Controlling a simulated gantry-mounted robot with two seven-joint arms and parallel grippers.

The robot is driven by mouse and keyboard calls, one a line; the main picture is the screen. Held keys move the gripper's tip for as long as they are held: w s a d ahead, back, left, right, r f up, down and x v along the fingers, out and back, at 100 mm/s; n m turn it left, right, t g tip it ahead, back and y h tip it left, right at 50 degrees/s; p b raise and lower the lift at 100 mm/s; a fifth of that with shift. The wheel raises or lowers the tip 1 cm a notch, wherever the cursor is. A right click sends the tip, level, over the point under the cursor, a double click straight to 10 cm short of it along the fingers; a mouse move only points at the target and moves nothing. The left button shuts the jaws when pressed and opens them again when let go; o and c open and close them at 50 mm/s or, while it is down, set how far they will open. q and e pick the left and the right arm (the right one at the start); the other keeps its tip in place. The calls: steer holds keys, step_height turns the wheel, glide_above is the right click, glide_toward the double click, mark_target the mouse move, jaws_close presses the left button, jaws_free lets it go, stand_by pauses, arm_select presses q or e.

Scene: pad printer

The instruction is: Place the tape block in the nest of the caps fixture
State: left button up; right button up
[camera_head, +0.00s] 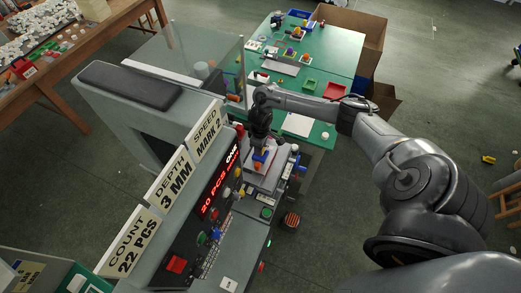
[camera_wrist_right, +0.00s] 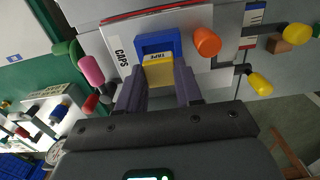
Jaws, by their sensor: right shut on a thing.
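The yellow tape block (camera_wrist_right: 159,76), with a TAPE label, is between the fingers of my right gripper (camera_wrist_right: 158,88), which is shut on it. The blue nest (camera_wrist_right: 157,41) of the caps fixture (camera_wrist_right: 119,46) is directly ahead of the block. The block's far end is at the nest's open side; I cannot tell whether it touches or how deep it sits. A CAPS label is left of the nest. In the head view my right gripper (camera_head: 259,146) points down over the fixture beside the printer, with its fingertips small and partly hidden. My left gripper is not in view.
An orange knob (camera_wrist_right: 207,41) stands close to the right of the nest, and a pink knob (camera_wrist_right: 91,69) is to the left. The grey printer (camera_head: 150,115) with its signs fills the left of the head view. A green table (camera_head: 335,50) with small parts is behind.

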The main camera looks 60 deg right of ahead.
steer(key=shift+f, duration=1.05)
steer(key=shift+f, duration=0.1)
steer(key=o, duration=1)
steer(key=shift+r, duration=0.5)
step_height(320, 180, up, 11)
steer(key=p, duration=0.2)
steer(key=shift+p, duration=0.3)
steer(key=shift+r, duration=0.1)
